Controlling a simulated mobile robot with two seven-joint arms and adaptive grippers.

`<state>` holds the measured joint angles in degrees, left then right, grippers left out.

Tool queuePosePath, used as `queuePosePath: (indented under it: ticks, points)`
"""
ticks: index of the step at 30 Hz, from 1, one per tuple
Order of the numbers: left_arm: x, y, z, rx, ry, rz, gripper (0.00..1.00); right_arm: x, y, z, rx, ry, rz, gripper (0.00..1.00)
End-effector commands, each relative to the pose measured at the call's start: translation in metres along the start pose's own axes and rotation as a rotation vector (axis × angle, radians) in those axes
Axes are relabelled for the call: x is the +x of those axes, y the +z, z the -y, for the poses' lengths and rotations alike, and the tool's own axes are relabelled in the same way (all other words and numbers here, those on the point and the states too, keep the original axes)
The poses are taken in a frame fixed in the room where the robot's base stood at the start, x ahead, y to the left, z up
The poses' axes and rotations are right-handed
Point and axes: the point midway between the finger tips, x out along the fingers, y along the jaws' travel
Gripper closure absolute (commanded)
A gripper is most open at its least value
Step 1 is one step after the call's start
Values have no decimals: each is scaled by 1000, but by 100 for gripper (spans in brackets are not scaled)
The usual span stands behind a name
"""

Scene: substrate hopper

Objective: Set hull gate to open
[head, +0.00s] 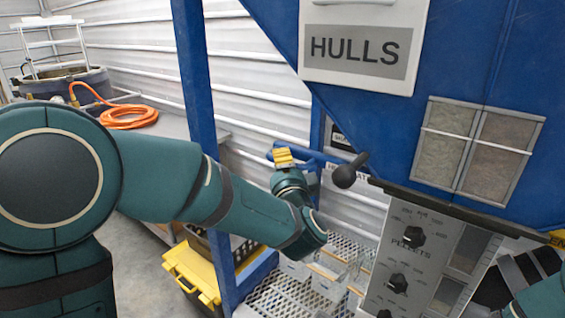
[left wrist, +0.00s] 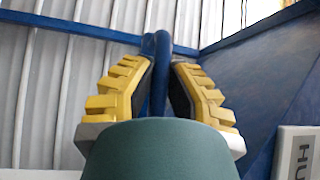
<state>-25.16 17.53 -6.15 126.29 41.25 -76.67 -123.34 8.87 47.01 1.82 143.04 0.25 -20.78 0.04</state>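The blue hopper (head: 440,60) carries a sign reading HULLS (head: 360,45). A blue bar handle (head: 316,154) is beside it, partly hidden by my left gripper (head: 284,158). In the left wrist view, the yellow fingers of my left gripper (left wrist: 161,75) stand on either side of the upright blue bar (left wrist: 161,55). Their dark pads are close to the bar, but I cannot tell whether they touch it. A label behind the handle is partly hidden. My right arm (head: 540,300) shows only at the lower right edge; its fingers are not clear.
A dark ball-ended lever (head: 347,174) is right of the handle. A PELLETS panel (head: 410,260) with black knobs stands below the hopper. A blue post (head: 192,75) rises left of the handle. An orange hose (head: 128,115) and yellow crate (head: 190,272) are at left.

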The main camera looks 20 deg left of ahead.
Motion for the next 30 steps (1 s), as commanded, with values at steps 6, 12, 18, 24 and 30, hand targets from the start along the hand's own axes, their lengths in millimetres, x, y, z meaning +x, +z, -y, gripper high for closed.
queuePosePath:
  ticks: [6,12,18,24,30]
  points:
    - [2,1,1,0,-2,0,100,-1,0,0,0,0,0,54]
    - [28,27,3,1,-4,5,100,-11,-1,4,0,-1,0,54]
    - [48,47,3,-1,-5,0,100,-14,-2,5,-1,-2,0,54]
    - [51,50,3,-1,-7,2,100,-13,-2,5,-1,-2,1,54]
    - [51,50,3,-1,-7,3,56,-13,-2,5,-1,-2,1,54]
